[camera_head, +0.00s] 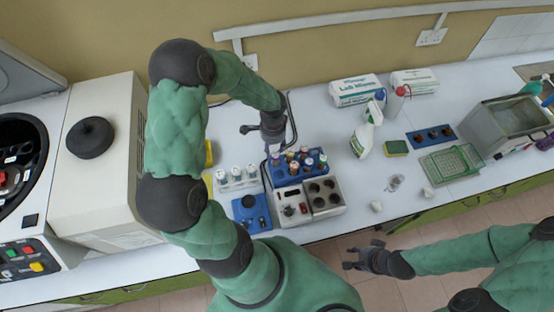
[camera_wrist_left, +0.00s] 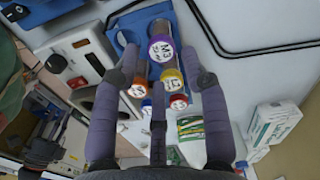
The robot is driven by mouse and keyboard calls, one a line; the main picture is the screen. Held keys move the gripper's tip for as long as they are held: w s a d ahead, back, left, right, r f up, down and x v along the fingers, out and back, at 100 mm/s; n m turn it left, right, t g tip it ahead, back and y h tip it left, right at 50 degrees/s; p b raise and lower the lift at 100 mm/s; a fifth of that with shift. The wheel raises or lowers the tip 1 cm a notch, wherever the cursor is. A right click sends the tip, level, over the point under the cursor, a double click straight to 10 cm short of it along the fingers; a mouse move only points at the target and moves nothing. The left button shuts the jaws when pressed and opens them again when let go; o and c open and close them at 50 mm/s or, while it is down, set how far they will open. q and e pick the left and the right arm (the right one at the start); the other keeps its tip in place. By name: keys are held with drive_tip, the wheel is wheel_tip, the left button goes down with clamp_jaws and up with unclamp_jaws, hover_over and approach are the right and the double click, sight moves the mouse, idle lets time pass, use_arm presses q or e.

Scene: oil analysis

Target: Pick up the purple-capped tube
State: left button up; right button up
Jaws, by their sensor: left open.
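The purple-capped tube (camera_wrist_left: 161,50) is marked M3 and stands in the blue tube rack, whose edge (camera_wrist_left: 128,22) shows in the left wrist view. My left gripper (camera_wrist_left: 159,62) is open, with one finger to each side of the purple cap and visible gaps between. In the head view my left gripper (camera_head: 272,145) is above the back left of the blue rack (camera_head: 284,180), and its fingertips are too small to read clearly. My right gripper (camera_head: 358,257) is open and empty, out over the floor in front of the bench.
A white rack of tubes (camera_head: 237,184) is to the left, and a grey block with wells (camera_head: 323,199) is in front.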

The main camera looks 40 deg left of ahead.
sight(275, 154)
use_arm(q)
drive_tip(key=shift+w+d+f, duration=0.15)
drive_tip(key=shift+f, duration=1.6)
drive_tip(key=shift+w+d+f, duration=0.1)
drive_tip(key=shift+w+f, duration=0.05)
drive_tip(key=shift+f, duration=1.6)
drive_tip(key=c, duration=0.8)
